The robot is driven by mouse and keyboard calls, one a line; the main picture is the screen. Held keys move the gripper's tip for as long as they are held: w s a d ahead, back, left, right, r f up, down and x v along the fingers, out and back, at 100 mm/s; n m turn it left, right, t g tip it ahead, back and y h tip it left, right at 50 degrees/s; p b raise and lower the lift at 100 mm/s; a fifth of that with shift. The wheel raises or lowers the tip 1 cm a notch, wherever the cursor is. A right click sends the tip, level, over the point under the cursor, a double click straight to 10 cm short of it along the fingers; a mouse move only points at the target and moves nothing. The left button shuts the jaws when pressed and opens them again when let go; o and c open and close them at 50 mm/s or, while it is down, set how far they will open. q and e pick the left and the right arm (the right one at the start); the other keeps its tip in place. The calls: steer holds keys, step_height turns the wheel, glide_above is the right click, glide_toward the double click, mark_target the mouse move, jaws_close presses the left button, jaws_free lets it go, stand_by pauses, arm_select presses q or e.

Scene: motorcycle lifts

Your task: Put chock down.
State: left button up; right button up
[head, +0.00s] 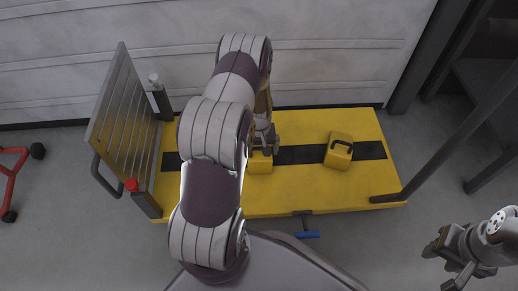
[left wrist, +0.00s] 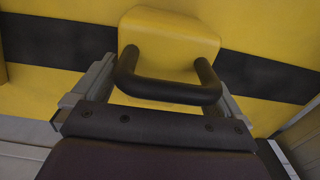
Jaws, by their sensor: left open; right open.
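A yellow chock (head: 260,163) rests on the yellow platform (head: 300,200) of a cart, partly hidden by my left arm. In the left wrist view the yellow chock (left wrist: 170,38) shows with its black handle (left wrist: 168,85) between the two fingers. My left gripper (head: 265,143) is at this chock, with its jaws open around the handle (left wrist: 165,100). A second yellow chock (head: 339,152) with a black handle stands to the right on the platform's black stripe. My right gripper (head: 450,255) is open and empty at the lower right, away from the platform.
A grey slatted rail (head: 125,115) stands at the platform's left end, with a red knob (head: 131,185). A dark post (head: 450,135) slants over its right end. A pale wall (head: 330,50) is behind. The platform between and beside the chocks is bare.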

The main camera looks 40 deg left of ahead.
arm_select(q)
steer(key=d+r+m+p, duration=0.1)
steer(key=d+r+p, duration=0.2)
steer(key=r, duration=0.7)
steer(key=d+r+m+p, duration=0.2)
steer(key=d+r+p, duration=0.15)
steer(key=r, duration=0.65)
steer(key=s+d+r+m+t, duration=0.1)
steer(key=s+d+r+m, duration=0.4)
steer(key=s+d+r, duration=0.5)
steer(key=shift+s+r+b, duration=0.15)
steer(key=shift+s+b, duration=0.2)
steer(key=shift+s, duration=0.4)
step_height(320, 180, up, 49)
steer(key=p, duration=4.9)
